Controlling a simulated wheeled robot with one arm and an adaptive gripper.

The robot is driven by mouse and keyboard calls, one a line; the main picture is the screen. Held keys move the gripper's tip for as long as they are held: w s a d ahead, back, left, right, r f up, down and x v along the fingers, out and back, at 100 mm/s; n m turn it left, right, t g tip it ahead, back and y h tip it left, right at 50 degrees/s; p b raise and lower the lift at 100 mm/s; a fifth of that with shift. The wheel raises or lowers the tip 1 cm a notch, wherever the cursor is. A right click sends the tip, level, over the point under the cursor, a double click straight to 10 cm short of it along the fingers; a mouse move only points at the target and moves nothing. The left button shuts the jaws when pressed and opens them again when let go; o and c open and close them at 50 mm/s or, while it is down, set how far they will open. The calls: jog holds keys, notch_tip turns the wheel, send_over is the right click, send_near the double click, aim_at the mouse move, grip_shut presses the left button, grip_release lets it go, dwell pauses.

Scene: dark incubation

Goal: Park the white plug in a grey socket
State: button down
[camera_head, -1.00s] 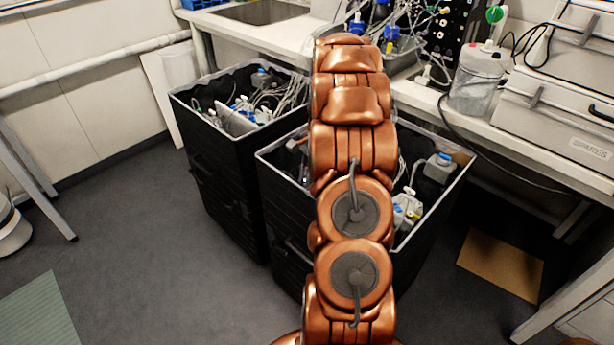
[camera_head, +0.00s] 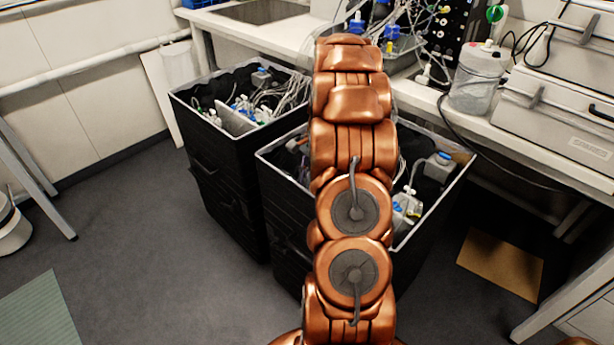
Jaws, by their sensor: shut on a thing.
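My copper-coloured arm (camera_head: 352,145) rises through the middle of the head view and reaches towards the back bench. My gripper is not in view; the arm's upper end hides whatever is beyond it. I cannot make out the white plug or a grey socket with certainty. A small white piece with a cable (camera_head: 424,77) shows at the bench's back, right of the arm, too small to identify. A black panel with several round fittings (camera_head: 449,32) stands behind it.
Two black bins (camera_head: 222,165) and (camera_head: 288,245) with bottles and tubing stand below the bench. A translucent canister (camera_head: 478,80) and a light grey case (camera_head: 560,120) sit on the bench (camera_head: 262,32) to the right. Floor at left is mostly clear.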

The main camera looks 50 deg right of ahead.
jog(key=shift+f, duration=0.7)
dwell(0.4)
jog(key=c, duration=1.1)
grip_release()
jog(key=shift+r, duration=0.15)
jog(key=v, duration=1.1)
jog(key=shift+d+r, duration=0.2)
jog(key=shift+r, duration=0.15)
